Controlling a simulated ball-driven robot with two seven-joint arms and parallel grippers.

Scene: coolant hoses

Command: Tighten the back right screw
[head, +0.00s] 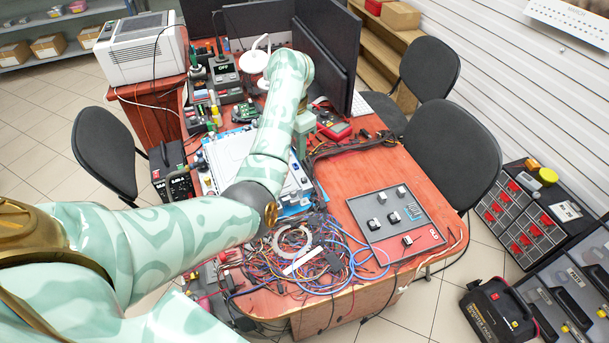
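My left arm, mint-green and patterned, reaches in from the left over the wooden table. Its last link bends down beyond the forearm, where my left gripper (302,150) is small and mostly hidden; I cannot tell whether its fingers are open or shut. It is at the right side of a flat, pale grey-blue unit (227,158), which is partly covered by my arm. I cannot make out any single screw, including the back right one, at this size. My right gripper is not in view.
A tangle of coloured wires (330,262) lies at the table's front. A grey panel with small modules (388,230) lies to its right. Dark monitors (325,45), a white lamp (254,60) and bench instruments crowd the back. Black chairs (452,150) stand beside the table.

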